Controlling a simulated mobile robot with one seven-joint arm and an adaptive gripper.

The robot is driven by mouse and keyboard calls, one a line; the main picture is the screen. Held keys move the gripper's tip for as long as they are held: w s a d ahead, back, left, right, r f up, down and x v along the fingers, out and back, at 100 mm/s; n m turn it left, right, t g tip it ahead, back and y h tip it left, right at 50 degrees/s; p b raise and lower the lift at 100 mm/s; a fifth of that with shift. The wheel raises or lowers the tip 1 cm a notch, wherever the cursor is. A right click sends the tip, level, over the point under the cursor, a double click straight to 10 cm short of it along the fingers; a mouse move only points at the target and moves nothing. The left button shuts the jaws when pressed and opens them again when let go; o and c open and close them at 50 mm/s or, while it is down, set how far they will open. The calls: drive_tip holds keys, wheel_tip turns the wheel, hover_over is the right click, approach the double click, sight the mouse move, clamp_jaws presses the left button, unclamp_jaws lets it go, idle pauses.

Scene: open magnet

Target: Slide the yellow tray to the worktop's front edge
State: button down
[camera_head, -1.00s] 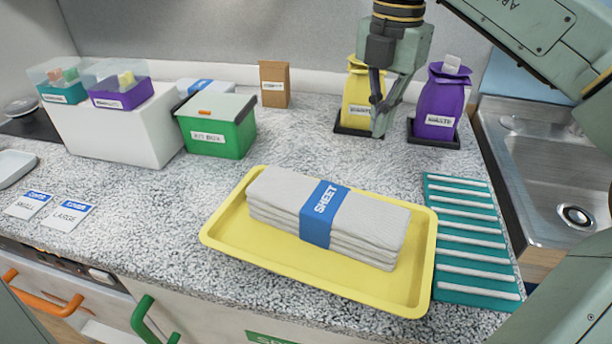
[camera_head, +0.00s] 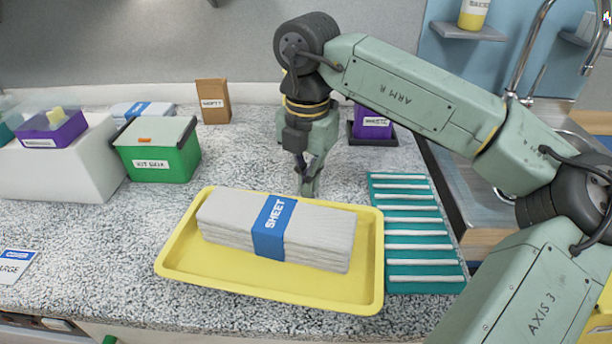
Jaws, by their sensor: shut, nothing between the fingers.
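The yellow tray (camera_head: 200,266) lies on the speckled worktop (camera_head: 90,240), near its front edge and slightly askew. A folded grey sheet stack (camera_head: 320,232) with a blue band marked SHEET rests in it. My gripper (camera_head: 308,190) points down just behind the tray's far rim, near its middle. Its fingers are shut with nothing between them. I cannot tell whether the fingertips touch the rim or the worktop.
A teal ribbed rack (camera_head: 408,212) lies close to the tray's right side. The sink is at the right.

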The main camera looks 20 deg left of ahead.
drive_tip(key=shift+s, duration=0.2)
drive_tip(key=shift+s+a+f+b, duration=0.1)
drive_tip(key=shift+s+f+b, duration=0.05)
drive_tip(key=shift+s+b, duration=0.15)
drive_tip(key=shift+s+a+b, duration=0.2)
drive_tip(key=shift+s+b, duration=0.4)
drive_tip(key=shift+s, duration=0.3)
